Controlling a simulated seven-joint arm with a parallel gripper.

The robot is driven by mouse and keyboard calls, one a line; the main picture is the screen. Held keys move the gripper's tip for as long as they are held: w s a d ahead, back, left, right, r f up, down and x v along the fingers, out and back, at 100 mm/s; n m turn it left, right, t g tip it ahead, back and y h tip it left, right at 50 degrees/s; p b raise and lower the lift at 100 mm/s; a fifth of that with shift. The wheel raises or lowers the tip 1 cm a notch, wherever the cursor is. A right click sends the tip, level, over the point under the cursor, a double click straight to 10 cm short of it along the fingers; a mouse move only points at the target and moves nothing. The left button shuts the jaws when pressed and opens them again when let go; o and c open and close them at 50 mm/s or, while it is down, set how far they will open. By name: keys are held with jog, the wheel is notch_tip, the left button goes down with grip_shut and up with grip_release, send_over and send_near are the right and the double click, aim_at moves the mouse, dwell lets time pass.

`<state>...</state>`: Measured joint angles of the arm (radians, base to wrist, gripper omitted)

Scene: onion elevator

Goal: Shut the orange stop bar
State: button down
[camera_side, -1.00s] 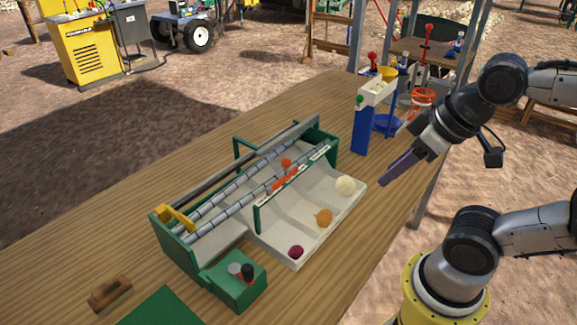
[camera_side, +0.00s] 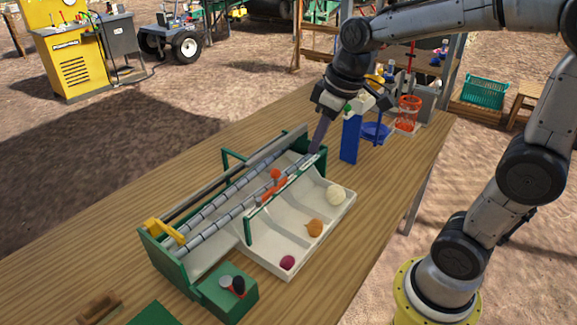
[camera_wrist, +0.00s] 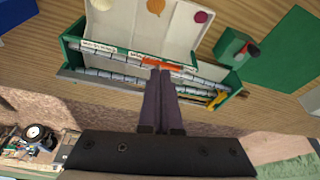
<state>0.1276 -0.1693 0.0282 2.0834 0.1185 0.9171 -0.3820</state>
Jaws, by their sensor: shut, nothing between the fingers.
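The orange stop bar (camera_side: 268,192) with its round knob (camera_side: 275,174) sits along the near side of the roller track (camera_side: 215,217), at the edge of the sloped tray. In the wrist view the orange bar (camera_wrist: 176,67) lies just beyond my fingertips. My gripper (camera_side: 315,150) is shut and empty, pointing down over the far right end of the track. It is to the right of the bar in the side view. In the wrist view my gripper (camera_wrist: 160,72) appears close to the bar, but I cannot tell whether they touch.
The white tray (camera_side: 268,252) holds a white onion (camera_side: 336,195), a brown onion (camera_side: 314,228) and a red onion (camera_side: 287,262). A yellow piece (camera_side: 160,231) is at the track's left end. A green box with a lever (camera_side: 225,298) stands in front.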

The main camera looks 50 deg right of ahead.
jog(key=w+a+f, duration=0.1)
jog(key=w+f, duration=0.5)
jog(key=f, duration=0.2)
jog(key=shift+f, duration=0.2)
